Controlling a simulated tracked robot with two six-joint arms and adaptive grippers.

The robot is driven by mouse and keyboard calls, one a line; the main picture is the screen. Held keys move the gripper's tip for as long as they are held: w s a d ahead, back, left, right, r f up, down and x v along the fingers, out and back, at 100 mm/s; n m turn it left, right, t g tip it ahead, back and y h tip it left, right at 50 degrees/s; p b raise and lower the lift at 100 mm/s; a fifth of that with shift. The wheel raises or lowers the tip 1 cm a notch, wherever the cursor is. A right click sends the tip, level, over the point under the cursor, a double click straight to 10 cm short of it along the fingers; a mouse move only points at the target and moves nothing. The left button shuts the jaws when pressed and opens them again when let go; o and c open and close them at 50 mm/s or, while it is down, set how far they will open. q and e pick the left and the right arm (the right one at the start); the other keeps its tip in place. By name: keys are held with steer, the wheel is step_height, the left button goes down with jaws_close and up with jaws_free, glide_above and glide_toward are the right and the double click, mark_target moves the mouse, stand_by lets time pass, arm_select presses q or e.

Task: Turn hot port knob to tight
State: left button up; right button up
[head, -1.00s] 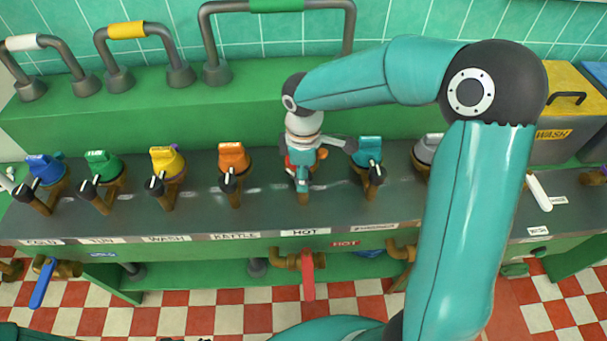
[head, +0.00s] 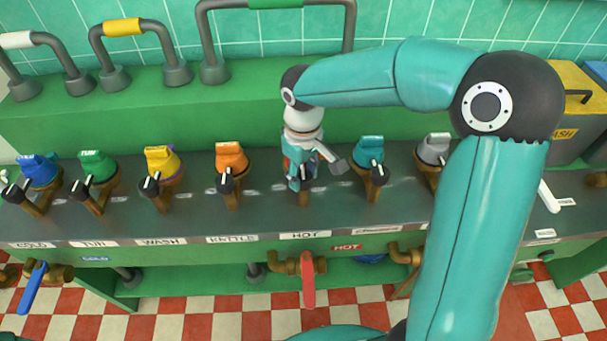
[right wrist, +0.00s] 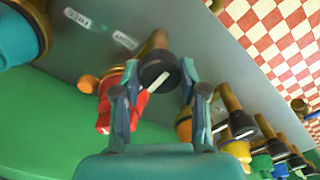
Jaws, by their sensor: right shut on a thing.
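The hot port stands behind the HOT label (head: 305,235), between the orange and teal ports. Its black knob (right wrist: 155,68) with a white mark shows between my fingertips in the right wrist view, on a brass stem. The port's red handle (right wrist: 104,114) lies just beside it. My right gripper (head: 303,184) reaches down over this port in the head view and covers most of it. In the right wrist view my right gripper (right wrist: 160,72) is shut on the black knob from both sides. My left gripper is out of view.
The orange port (head: 231,160) stands left and the teal port (head: 369,155) right, each with a black knob in front. A red lever (head: 308,285) hangs below the counter edge. Kettle-like grey handles (head: 212,72) stand on the green shelf behind.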

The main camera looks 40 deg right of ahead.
mark_target(303, 175)
stand_by(0.5)
steer(key=o, duration=1.1)
steer(key=shift+o, duration=0.2)
step_height(303, 175, up, 12)
